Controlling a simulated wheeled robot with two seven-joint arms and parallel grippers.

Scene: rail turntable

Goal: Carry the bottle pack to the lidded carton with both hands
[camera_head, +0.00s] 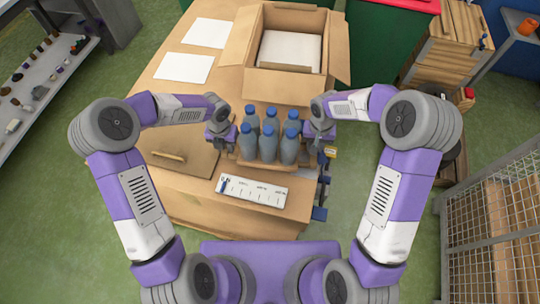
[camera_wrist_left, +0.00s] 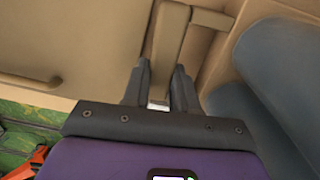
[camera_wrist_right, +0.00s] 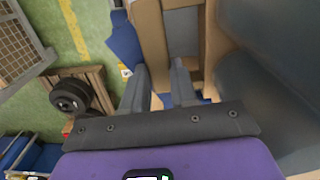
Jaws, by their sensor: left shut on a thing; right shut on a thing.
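The bottle pack is several grey-blue bottles with blue caps in a tan carrier (camera_head: 262,168), near the table's front edge in the head view. My left gripper (camera_head: 222,132) is at the pack's left side, shut on its tan handle (camera_wrist_left: 168,45); the left wrist view shows this handle between the fingers (camera_wrist_left: 160,92). My right gripper (camera_head: 320,136) is at the right side, shut on the pack's other end; its fingers (camera_wrist_right: 160,88) show in the right wrist view. The carton (camera_head: 235,38) stands behind the pack with its flaps spread open and a pale sheet inside.
The wooden table (camera_head: 190,205) carries white sheets (camera_head: 184,68) at the back left, a panel with a handle (camera_head: 178,160) left of the pack, and a white marked plate (camera_head: 252,190) in front. A wire-mesh cage (camera_head: 490,215) stands at the right.

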